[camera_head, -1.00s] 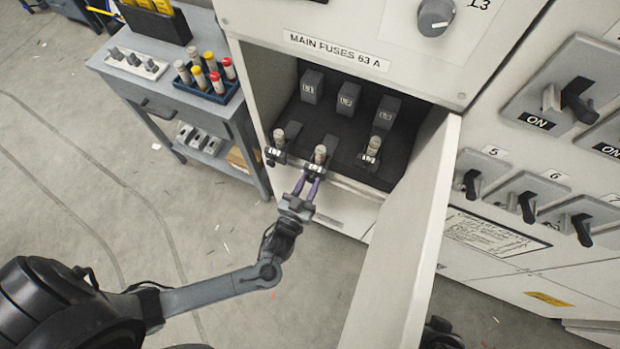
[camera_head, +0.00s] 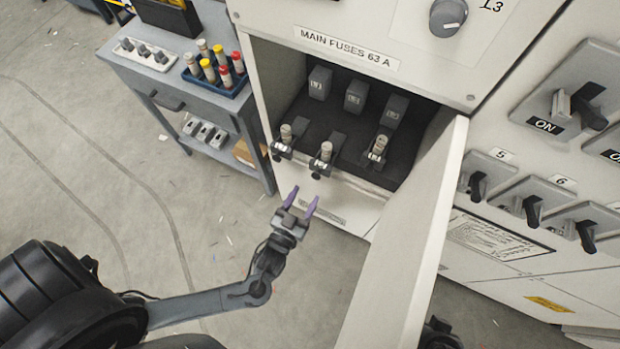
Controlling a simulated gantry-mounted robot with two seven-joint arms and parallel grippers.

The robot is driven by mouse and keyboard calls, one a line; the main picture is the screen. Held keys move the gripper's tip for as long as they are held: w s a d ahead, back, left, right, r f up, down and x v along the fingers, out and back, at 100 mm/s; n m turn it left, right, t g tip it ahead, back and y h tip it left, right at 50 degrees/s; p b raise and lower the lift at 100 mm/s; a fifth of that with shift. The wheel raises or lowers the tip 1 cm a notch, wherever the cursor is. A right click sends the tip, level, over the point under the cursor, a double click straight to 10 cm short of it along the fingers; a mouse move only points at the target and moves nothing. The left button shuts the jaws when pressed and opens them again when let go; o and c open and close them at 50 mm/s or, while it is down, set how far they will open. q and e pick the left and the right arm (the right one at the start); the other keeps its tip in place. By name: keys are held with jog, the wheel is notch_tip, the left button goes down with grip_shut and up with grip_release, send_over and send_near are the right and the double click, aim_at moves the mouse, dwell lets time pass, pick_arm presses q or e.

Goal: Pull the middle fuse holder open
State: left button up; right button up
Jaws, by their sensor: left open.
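The middle fuse holder (camera_head: 321,167) is in the open cabinet recess under the "MAIN FUSES 63 A" label. Its front is out toward me and a pale fuse (camera_head: 326,151) stands upright in it. The left fuse holder (camera_head: 281,153) and the right fuse holder (camera_head: 372,160) also stand out, each with a pale fuse showing. My left gripper (camera_head: 302,198), with purple fingertips, is open and empty. It is below and in front of the middle holder, apart from it. My right gripper is not in view.
The open cabinet door (camera_head: 411,240) stands to the right of my left gripper. A grey cart (camera_head: 150,75) with a blue tray (camera_head: 228,93) of coloured fuses is at the left. A switch panel fills the right side.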

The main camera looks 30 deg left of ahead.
pick_arm(q)
jog(key=s, duration=0.4)
jog(key=shift+s+d, duration=0.2)
jog(key=shift+d, duration=0.1)
